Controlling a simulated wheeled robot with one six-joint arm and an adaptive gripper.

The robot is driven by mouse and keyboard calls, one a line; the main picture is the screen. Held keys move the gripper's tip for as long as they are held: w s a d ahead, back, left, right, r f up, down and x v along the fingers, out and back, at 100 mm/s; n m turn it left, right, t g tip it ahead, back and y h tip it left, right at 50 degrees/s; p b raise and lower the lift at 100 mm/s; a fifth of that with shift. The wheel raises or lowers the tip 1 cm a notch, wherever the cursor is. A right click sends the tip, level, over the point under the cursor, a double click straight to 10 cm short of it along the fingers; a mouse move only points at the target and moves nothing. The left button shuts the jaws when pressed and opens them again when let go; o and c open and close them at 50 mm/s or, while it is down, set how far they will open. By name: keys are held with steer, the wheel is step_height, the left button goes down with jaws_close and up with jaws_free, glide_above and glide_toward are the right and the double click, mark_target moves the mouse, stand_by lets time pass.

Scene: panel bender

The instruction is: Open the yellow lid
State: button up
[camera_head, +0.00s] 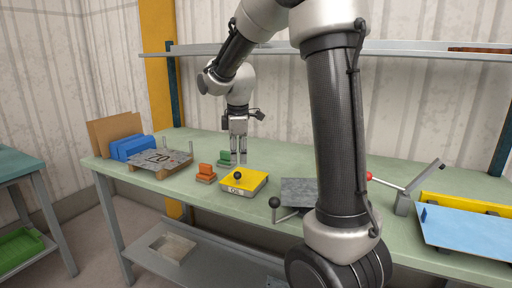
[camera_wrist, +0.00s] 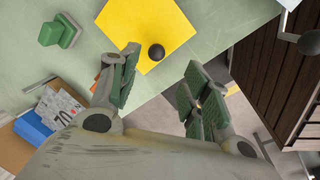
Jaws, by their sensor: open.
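The yellow lid (camera_head: 254,179) lies flat on a low pale box (camera_head: 237,191) with a dark marking on its front. A black ball knob (camera_head: 238,175) stands near the lid's front edge. In the wrist view the lid (camera_wrist: 138,22) is at the top centre, with the knob (camera_wrist: 156,52) near its lower corner. My gripper (camera_head: 238,157) points down over the table, seen behind the lid in the head view. Its green-padded fingers (camera_wrist: 163,80) are spread apart with nothing between them. The knob appears beyond the fingertips, apart from them. The exact height gap is unclear.
A green block (camera_head: 224,158) and an orange block (camera_head: 205,172) stand left of the box. A grey plate marked 70 (camera_head: 160,160) is farther left. Right are a dark plate with a black-knobbed lever (camera_head: 275,203) and a red-knobbed lever (camera_head: 369,176). A shelf (camera_head: 400,49) runs behind.

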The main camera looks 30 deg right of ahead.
steer(key=s+r+m+t, duration=0.1)
steer(key=s+r+m, duration=0.4)
steer(key=s, duration=0.5)
steer(key=shift+s, duration=0.4)
steer(key=shift+d, duration=0.1)
